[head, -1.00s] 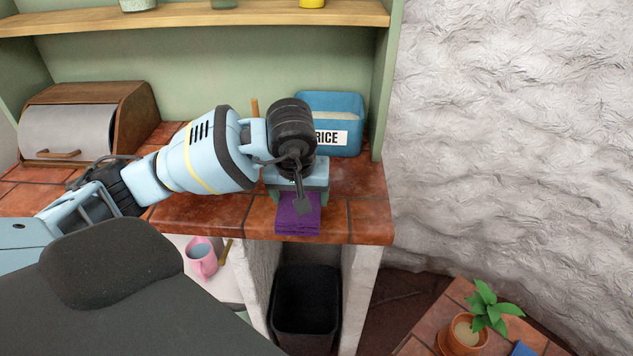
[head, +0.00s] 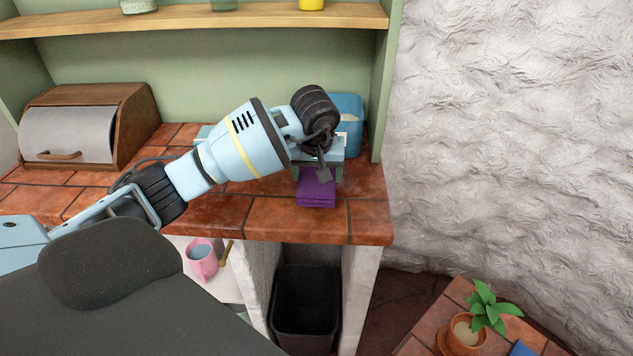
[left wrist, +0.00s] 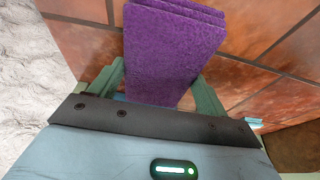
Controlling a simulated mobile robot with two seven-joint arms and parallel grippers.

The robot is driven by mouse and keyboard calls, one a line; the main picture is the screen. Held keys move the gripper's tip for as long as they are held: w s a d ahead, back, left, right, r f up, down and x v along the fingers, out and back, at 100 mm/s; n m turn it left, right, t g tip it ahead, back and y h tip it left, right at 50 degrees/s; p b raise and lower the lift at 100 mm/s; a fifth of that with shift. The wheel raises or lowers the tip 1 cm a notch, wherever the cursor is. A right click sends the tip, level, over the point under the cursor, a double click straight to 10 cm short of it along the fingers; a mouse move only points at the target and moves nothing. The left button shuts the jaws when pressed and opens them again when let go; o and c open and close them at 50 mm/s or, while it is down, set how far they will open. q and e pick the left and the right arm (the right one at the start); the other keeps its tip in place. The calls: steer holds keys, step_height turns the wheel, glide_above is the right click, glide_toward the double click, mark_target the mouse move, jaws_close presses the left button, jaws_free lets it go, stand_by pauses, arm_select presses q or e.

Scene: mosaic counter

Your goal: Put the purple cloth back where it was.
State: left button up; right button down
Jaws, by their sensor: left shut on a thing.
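The purple cloth (head: 316,192) is folded in layers and shows at the right part of the tiled counter (head: 240,213), set back from its front edge. My left gripper (head: 318,174) is over it and shut on its far part. In the left wrist view the cloth (left wrist: 172,50) runs between the two green fingers of the left gripper (left wrist: 165,85), with tile behind it. I cannot tell whether the cloth touches the counter. My right gripper is not in view.
A blue rice tin (head: 350,112) stands behind the gripper, partly hidden. A wooden bread box (head: 128,112) stands at the left. Counter left of the cloth is clear.

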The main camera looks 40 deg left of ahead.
mark_target(317, 183)
arm_select(q)
step_height(317, 183, down, 3)
steer(key=shift+r, duration=0.2)
steer(key=shift+f, duration=0.1)
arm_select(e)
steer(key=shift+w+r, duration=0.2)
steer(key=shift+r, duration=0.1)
arm_select(q)
steer(key=shift+f, duration=0.1)
steer(key=shift+f, duration=0.15)
steer(key=o, duration=1)
steer(key=shift+c, duration=0.2)
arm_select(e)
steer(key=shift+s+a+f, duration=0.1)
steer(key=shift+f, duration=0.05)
arm_select(q)
steer(key=shift+r, duration=0.45)
steer(key=v, duration=1.1)
steer(key=shift+s+d+r+p, duration=0.1)
steer(key=shift+s+r+p, duration=0.1)
steer(key=shift+r+p, duration=0.1)
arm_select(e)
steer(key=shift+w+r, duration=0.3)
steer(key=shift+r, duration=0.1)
